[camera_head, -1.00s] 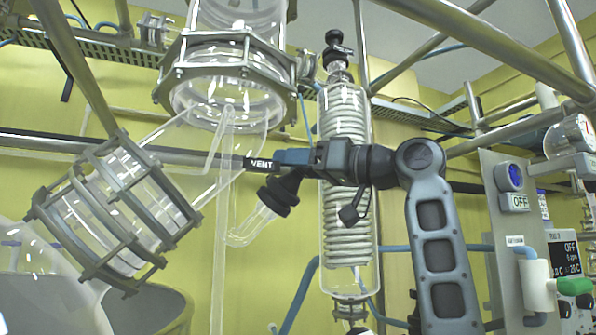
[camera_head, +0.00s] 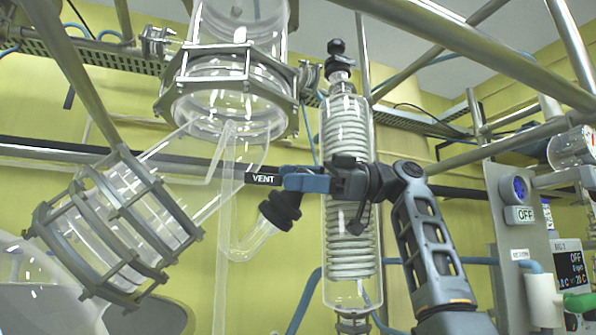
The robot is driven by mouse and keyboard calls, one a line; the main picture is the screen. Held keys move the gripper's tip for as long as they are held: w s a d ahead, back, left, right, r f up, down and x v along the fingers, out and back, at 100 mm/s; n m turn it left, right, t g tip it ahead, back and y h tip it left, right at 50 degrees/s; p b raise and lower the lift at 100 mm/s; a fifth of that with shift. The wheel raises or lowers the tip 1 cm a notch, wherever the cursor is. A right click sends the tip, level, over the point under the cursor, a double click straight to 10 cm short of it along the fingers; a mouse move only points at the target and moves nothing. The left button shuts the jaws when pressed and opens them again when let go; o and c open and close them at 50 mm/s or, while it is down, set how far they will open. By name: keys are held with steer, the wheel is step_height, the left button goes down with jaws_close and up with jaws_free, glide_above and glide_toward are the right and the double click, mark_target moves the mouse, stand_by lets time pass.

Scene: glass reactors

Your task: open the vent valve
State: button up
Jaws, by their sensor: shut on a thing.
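The vent valve shows as a black ribbed knob (camera_head: 282,208) on a bent clear glass side tube (camera_head: 250,247), left of the coil condenser. A black label reading VENT (camera_head: 263,179) sits just above and left of the knob. My gripper (camera_head: 306,181) comes in from the right, in front of the condenser, with its blue end beside the label and just above the knob. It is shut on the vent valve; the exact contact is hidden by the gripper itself.
A glass coil condenser (camera_head: 349,125) stands behind my gripper. A flanged glass vessel (camera_head: 229,90) hangs above left, and a tilted flanged glass neck (camera_head: 117,228) stands lower left. Metal frame bars (camera_head: 480,45) cross the upper right. A control panel (camera_head: 520,222) stands at the right.

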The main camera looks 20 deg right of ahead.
steer(key=shift+s+n+g+p, duration=0.1)
steer(key=shift+n+g+p, duration=0.2)
steer(key=shift+n+g, duration=0.35)
steer(key=shift+n, duration=0.25)
steer(key=o, duration=1)
steer(key=shift+g, duration=0.25)
steer(key=shift+c, duration=0.2)
step_height(320, 180, up, 4)
steer(key=shift+r+b, duration=0.1)
steer(key=shift+b, duration=0.5)
steer(key=s+d+r+b, duration=0.1)
steer(key=s+d+r, duration=0.5)
steer(key=d, duration=0.4)
steer(key=shift+r+b, duration=0.3)
steer(key=shift+r, duration=0.05)
